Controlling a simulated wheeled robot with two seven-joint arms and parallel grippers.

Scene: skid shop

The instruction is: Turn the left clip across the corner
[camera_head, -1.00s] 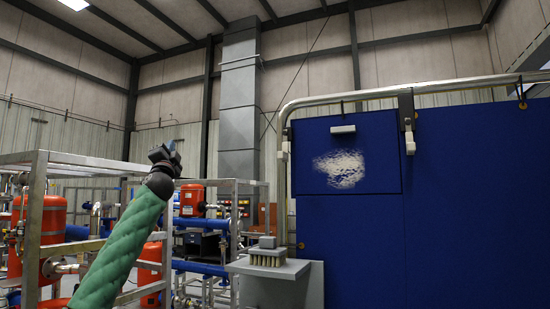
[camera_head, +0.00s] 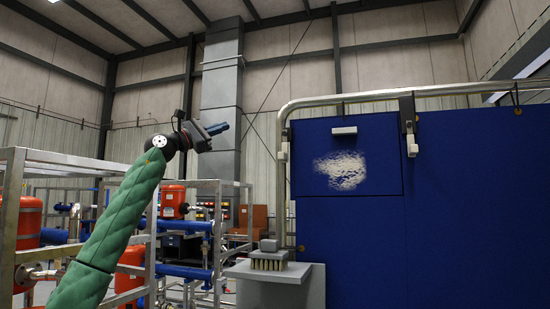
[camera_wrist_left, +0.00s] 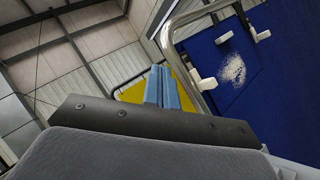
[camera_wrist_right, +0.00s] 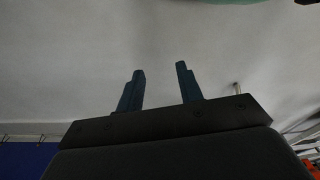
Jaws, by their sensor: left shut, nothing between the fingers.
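The left clip (camera_head: 285,150) is a small whitish piece at the upper left edge of the blue panel (camera_head: 350,240), by the bent metal tube. It looks upright, lying alongside the panel's edge. It also shows in the left wrist view (camera_wrist_left: 207,84). A similar right clip (camera_head: 411,145) hangs at the right side of the upper panel section. My left gripper (camera_head: 225,127) is shut and empty, left of the clip and apart from it, its blue fingers pointing right. In its wrist view the fingers (camera_wrist_left: 161,78) are together. My right gripper (camera_wrist_right: 160,68) is open and empty, before a pale surface.
A metal tube frame (camera_head: 390,95) runs over the panel. A white handle block (camera_head: 344,130) and a scuffed white patch (camera_head: 343,170) are on the panel. A brush (camera_head: 269,257) rests on a grey stand (camera_head: 300,275) below the clip. Metal racks with red tanks (camera_head: 172,201) stand behind my left arm.

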